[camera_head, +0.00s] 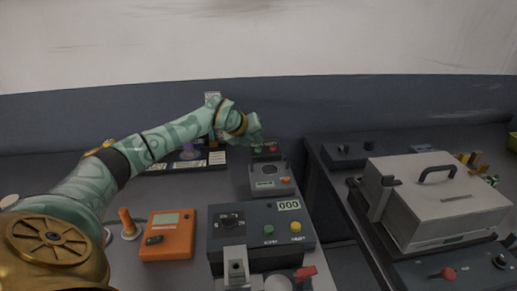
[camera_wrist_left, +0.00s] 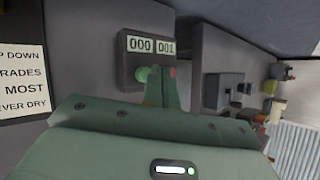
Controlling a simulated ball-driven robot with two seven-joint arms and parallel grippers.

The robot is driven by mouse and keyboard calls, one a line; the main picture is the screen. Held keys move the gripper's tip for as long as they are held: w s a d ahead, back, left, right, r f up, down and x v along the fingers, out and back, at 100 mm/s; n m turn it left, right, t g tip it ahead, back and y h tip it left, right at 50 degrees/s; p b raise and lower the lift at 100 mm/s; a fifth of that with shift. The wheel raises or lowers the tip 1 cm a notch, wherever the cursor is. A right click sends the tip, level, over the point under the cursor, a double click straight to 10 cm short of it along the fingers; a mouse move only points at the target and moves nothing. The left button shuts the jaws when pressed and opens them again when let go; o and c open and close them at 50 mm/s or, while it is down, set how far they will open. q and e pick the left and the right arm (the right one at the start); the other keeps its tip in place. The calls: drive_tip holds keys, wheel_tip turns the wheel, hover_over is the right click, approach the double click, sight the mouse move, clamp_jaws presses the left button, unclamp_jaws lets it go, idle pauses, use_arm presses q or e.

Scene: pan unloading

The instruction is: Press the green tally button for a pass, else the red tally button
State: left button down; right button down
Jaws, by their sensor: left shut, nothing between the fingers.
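The tally box (camera_head: 267,156) is a small dark box at the back of the left bench. In the left wrist view the tally box (camera_wrist_left: 128,60) has two displays reading 000 and 001. The green tally button (camera_wrist_left: 143,74) is below 000, and the red tally button (camera_wrist_left: 173,72), partly hidden by my fingers, is below 001. In the head view the red tally button (camera_head: 273,149) also shows. My left gripper (camera_head: 256,140) is shut and empty, right at the box; its fingers (camera_wrist_left: 162,82) overlap the buttons. I cannot tell whether they touch. My right gripper is out of view.
A grey tester (camera_head: 268,178) stands in front of the tally box, and a larger dark unit (camera_head: 262,237) reading 000 is nearer. An orange meter (camera_head: 168,234) lies left. A light lidded machine (camera_head: 440,200) stands on the right bench. A gap separates the benches.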

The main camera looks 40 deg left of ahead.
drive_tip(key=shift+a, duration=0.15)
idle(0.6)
use_arm(q)
drive_tip(key=shift+f, duration=0.15)
drive_tip(key=shift+f, duration=0.25)
drive_tip(key=shift+f, duration=0.55)
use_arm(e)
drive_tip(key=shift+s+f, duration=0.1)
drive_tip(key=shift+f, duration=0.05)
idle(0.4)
use_arm(q)
drive_tip(key=shift+r, duration=0.1)
drive_tip(key=shift+r+p, duration=0.55)
drive_tip(key=shift+r, duration=0.35)
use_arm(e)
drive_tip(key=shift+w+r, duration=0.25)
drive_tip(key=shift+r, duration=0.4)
